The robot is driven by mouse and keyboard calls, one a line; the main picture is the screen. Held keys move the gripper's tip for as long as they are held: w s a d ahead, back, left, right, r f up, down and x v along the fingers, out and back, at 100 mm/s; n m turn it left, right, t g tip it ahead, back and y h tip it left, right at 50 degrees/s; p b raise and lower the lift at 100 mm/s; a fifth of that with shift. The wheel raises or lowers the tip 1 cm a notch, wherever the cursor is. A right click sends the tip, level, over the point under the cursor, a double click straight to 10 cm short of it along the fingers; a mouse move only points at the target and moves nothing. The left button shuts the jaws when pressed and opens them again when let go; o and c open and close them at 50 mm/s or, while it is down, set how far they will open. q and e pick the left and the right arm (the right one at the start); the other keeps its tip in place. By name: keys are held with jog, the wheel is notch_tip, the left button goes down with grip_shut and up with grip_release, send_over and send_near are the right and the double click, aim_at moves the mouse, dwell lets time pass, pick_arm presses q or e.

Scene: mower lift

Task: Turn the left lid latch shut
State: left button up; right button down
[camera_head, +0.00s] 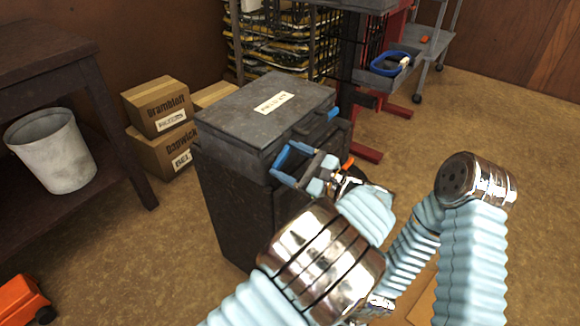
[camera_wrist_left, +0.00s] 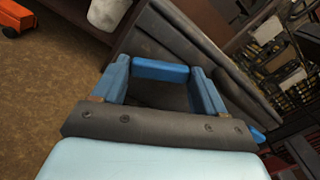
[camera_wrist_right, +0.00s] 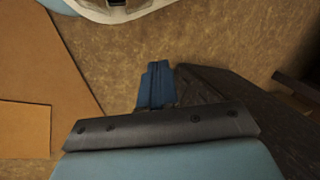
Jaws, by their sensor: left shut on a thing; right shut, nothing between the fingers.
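The dark grey box (camera_head: 235,205) stands on the floor with its lid (camera_head: 250,105) down. The left lid latch (camera_head: 281,158) is a blue bar on the box's front, below the lid edge. My left gripper (camera_head: 285,164) is shut on it. In the left wrist view the latch (camera_wrist_left: 160,70) spans between the two blue fingers. The other blue latch (camera_head: 333,114) is at the right of the lid edge. My right gripper (camera_wrist_right: 155,85) is shut and empty over the floor, beside a dark surface; in the head view I cannot make it out clearly.
Cardboard boxes (camera_head: 157,106) stand behind the box at left. A dark table (camera_head: 50,55) with a white bucket (camera_head: 52,150) is further left. A wire rack (camera_head: 275,40) and a grey cart (camera_head: 425,45) stand behind. The floor at right is clear.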

pick_arm(q)
jog(key=n+b, duration=0.1)
jog(key=n, duration=0.1)
jog(key=n+b, duration=0.2)
jog(key=shift+d+f+n+b, duration=0.1)
jog(key=shift+f+n+b, duration=0.2)
jog(key=shift+f, duration=0.05)
jog(key=n+b, duration=0.4)
jog(key=shift+r+n+b, duration=0.2)
jog(key=shift+n+b, duration=1.5)
jog(key=shift+n, duration=0.2)
pick_arm(e)
notch_tip(320, 180, down, 11)
jog(key=d, duration=0.1)
jog(key=shift+w+d+f, duration=0.15)
jog(key=shift+w+d, duration=0.25)
pick_arm(q)
jog(key=o, duration=1.1)
jog(key=shift+r, duration=0.1)
jog(key=shift+c, duration=0.2)
pick_arm(e)
jog(key=shift+s+d, duration=0.1)
